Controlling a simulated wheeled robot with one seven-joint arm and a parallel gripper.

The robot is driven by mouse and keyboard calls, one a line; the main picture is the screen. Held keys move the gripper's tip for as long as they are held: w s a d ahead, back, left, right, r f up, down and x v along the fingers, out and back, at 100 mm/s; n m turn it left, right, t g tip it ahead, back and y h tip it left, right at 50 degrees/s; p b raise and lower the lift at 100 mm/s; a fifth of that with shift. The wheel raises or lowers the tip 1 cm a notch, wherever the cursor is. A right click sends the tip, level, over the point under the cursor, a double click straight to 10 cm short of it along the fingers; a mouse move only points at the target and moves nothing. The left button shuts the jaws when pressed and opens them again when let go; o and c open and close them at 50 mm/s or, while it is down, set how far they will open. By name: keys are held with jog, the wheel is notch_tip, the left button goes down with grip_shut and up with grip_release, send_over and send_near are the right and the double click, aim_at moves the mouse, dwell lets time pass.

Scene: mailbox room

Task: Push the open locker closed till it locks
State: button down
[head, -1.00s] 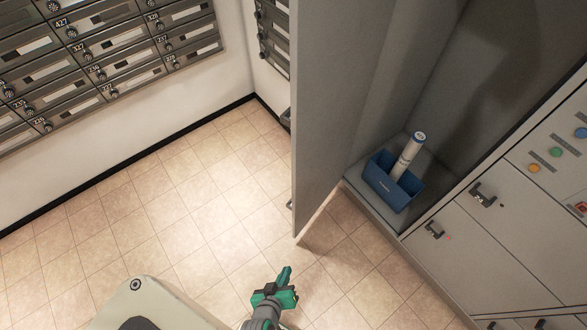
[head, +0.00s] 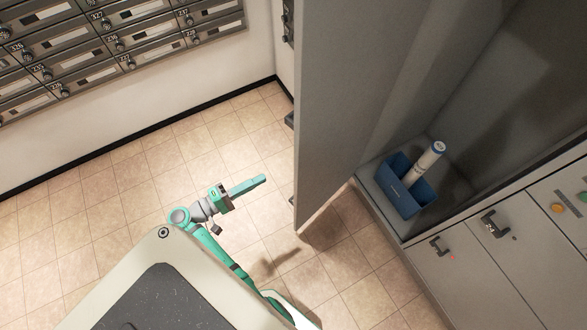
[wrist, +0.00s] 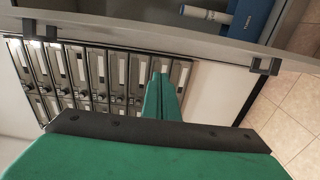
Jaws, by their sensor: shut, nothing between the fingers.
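The open locker's grey door (head: 345,100) stands swung out from the locker, in the middle of the head view. The locker's open compartment (head: 480,130) is to the right of it. My green gripper (head: 262,180) is shut and empty, to the left of the door's outer side and apart from it in the picture. In the wrist view my gripper's fingers (wrist: 158,88) are together. A grey edge with dark fittings crosses the top of that view; I cannot tell which part of the locker it is.
A blue bin (head: 405,190) with a white rolled tube (head: 425,162) stands inside the locker. Shut lockers with dark handles (head: 494,224) are at the lower right. Metal mailboxes (head: 110,40) line the left wall. The tiled floor (head: 130,190) left of the door is clear.

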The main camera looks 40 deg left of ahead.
jog(key=w+d, duration=0.7)
jog(key=w, duration=0.2)
jog(key=shift+d+r, duration=0.2)
jog(key=shift+r, duration=0.1)
dwell(0.3)
